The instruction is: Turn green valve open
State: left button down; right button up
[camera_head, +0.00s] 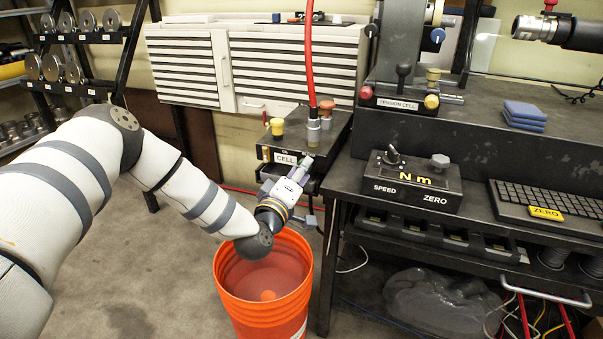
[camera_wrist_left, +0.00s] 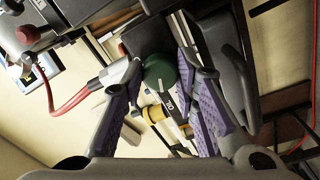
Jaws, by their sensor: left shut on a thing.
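The green valve (camera_wrist_left: 162,71) is a round dark green knob, seen in the left wrist view between the two purple-padded fingers of my left gripper. My left gripper (camera_head: 304,166) is at the front of the black box labelled CELL (camera_head: 338,133) and is shut on the green valve. In the head view the gripper hides the valve. How far the valve is turned cannot be told. My right gripper is in neither view.
An orange bucket (camera_head: 224,288) stands on the floor under my left wrist. A yellow knob (camera_head: 277,127) and a red hose (camera_head: 309,60) rise from the box close to the gripper.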

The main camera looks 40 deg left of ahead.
pick_arm(q)
jog(key=shift+d+f+n, duration=0.1)
jog(key=shift+n, duration=1.5)
jog(key=shift+b, duration=0.3)
jog(key=c, duration=1.2)
grip_release()
jog(key=shift+c, duration=0.2)
jog(key=v, duration=1.2)
